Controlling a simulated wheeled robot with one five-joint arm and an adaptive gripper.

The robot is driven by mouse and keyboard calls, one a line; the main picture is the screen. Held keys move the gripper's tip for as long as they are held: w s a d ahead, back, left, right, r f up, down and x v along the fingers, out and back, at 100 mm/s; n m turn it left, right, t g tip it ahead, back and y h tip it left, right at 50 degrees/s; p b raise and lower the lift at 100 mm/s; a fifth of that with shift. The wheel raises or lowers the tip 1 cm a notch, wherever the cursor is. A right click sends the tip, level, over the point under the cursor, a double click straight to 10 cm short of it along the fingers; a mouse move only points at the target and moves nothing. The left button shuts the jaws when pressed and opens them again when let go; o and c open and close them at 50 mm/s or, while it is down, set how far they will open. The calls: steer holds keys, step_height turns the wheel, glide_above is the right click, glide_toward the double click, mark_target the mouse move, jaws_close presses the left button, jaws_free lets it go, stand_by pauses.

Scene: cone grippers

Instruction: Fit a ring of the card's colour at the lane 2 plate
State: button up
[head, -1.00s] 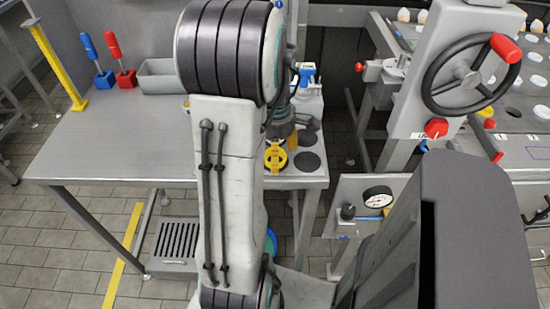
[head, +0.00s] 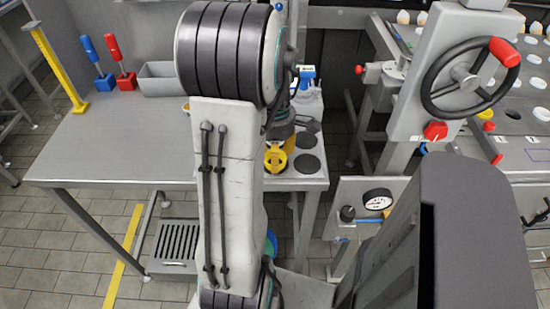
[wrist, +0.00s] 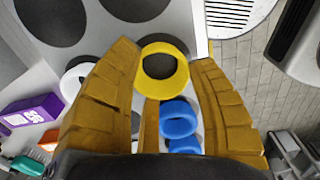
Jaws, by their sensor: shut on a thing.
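In the wrist view, my gripper (wrist: 165,72) has its ochre fingers closed about a yellow ring (wrist: 180,83) at their tips. The ring also shows in the head view (head: 275,158), near the right front corner of the table, mostly beside my arm. Blue rings (wrist: 178,118) show between the fingers, lower in the wrist view. A white ring (wrist: 72,80) lies left of the fingers. Dark round discs (wrist: 130,8) are on the pale surface there, and also on the table in the head view (head: 307,164). I cannot make out the card or which plate is lane 2.
The steel table (head: 120,150) is largely clear at left. A grey bin (head: 160,78) and blue and red handled tools stand at its back. A purple box (wrist: 32,115) is left of my gripper. A handwheel machine (head: 470,80) and gauge (head: 377,200) stand at right.

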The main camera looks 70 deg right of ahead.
steer(key=shift+r+p, duration=1.9)
steer(key=shift+r, duration=0.5)
